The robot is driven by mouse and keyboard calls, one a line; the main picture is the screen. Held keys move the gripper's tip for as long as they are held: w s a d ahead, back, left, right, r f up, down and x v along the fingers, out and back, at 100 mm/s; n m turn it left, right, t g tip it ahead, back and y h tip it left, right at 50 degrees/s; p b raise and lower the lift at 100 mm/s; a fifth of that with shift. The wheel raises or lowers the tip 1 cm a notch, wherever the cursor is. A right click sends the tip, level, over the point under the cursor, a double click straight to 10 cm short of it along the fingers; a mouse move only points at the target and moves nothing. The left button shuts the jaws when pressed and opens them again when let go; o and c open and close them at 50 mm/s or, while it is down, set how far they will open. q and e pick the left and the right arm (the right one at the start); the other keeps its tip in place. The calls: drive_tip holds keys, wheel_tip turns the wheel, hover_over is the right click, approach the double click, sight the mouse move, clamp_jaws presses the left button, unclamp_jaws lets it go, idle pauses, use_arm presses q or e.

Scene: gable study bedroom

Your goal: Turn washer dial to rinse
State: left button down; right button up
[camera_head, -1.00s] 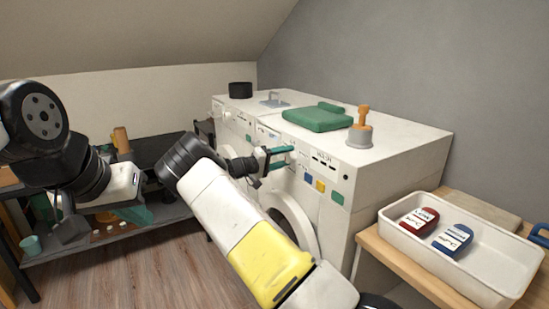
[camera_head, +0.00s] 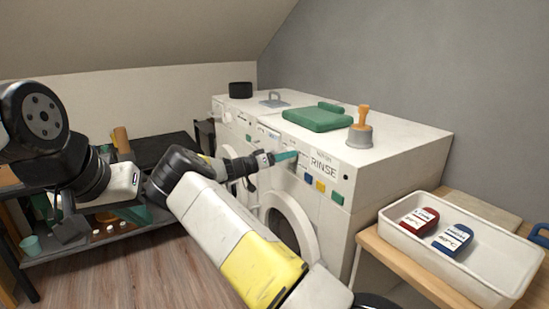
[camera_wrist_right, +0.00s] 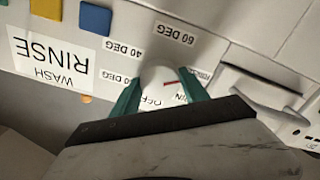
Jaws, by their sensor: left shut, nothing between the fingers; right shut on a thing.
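The white dial (camera_wrist_right: 158,77) with a red mark shows in the right wrist view, which sees the panel upside down. Printed words ring it, among them 60 DEG, 40 DEG and a partly covered OFF. My right gripper (camera_wrist_right: 162,88) is shut on the dial, one teal finger on each side; in the head view it (camera_head: 287,156) is at the washer's (camera_head: 350,190) front panel and hides the dial. The panel label (camera_wrist_right: 48,62) reads RINSE in large letters and WASH in smaller ones. My left gripper (camera_head: 135,213) is shut and empty, away from the washer at the left.
Coloured squares (camera_head: 320,186) line the panel. A white tray (camera_head: 465,270) with two packets stands at the right. A dark shelf (camera_head: 150,150) is at the left.

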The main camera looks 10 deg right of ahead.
idle(0.3)
drive_tip(key=o, duration=1.4)
drive_tip(key=shift+c, duration=0.2)
drive_tip(key=shift+a, duration=0.1)
